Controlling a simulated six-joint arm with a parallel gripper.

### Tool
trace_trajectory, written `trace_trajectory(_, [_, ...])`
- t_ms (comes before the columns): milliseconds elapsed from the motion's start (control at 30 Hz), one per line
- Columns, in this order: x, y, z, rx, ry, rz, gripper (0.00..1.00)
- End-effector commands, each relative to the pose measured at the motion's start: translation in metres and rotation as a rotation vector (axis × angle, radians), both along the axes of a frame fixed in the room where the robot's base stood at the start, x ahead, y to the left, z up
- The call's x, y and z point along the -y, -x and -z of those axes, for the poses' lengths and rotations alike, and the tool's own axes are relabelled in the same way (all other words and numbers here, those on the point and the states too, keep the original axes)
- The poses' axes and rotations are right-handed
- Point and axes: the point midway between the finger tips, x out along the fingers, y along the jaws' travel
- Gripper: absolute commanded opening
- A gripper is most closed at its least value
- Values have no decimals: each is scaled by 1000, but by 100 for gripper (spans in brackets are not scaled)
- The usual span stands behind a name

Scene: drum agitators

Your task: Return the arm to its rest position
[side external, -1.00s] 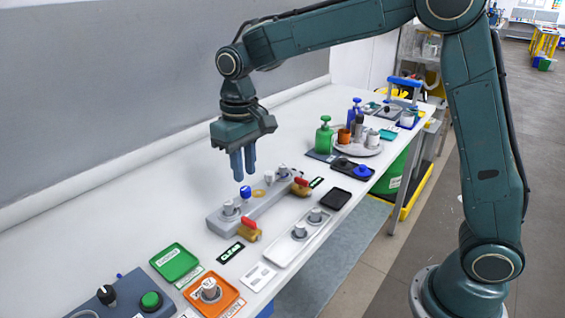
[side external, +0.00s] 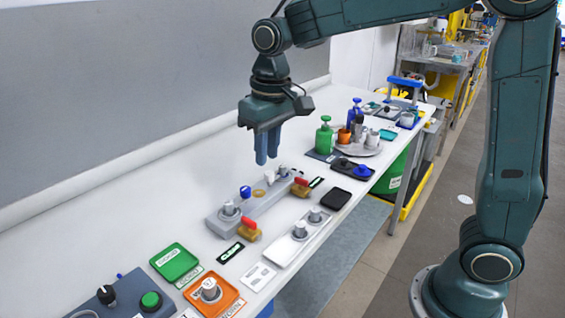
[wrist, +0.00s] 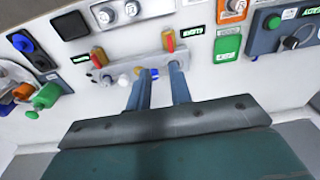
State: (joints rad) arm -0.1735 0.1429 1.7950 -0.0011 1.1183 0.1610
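My gripper (side external: 267,160) hangs fingers-down in the air above the bench, over the far part of a grey fixture (side external: 258,205). In the wrist view my gripper (wrist: 159,72) shows its two blue-grey fingers apart, with nothing held between them. The fixture carries pale knobs and two brass valves with red handles (side external: 249,223). A blue knob (side external: 245,191) stands behind it. No rest marker shows in these views.
A white tray with two grey pieces (side external: 290,246) lies in front of the fixture. A green tray (side external: 175,262), an orange tray (side external: 213,299) and a control box (side external: 120,302) are nearer. A green pump bottle (side external: 324,136) stands further along. A grey wall (side external: 150,90) runs behind.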

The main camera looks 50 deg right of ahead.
Motion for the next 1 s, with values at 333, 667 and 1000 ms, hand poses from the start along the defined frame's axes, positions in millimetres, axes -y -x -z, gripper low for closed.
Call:
trace_trajectory(333, [29,65,-30,122,-11,6,21])
trace_trajectory(667, [49,128,-37,233,-11,11,21])
trace_trajectory(1000, [64,187,-25,347,0,15,21])
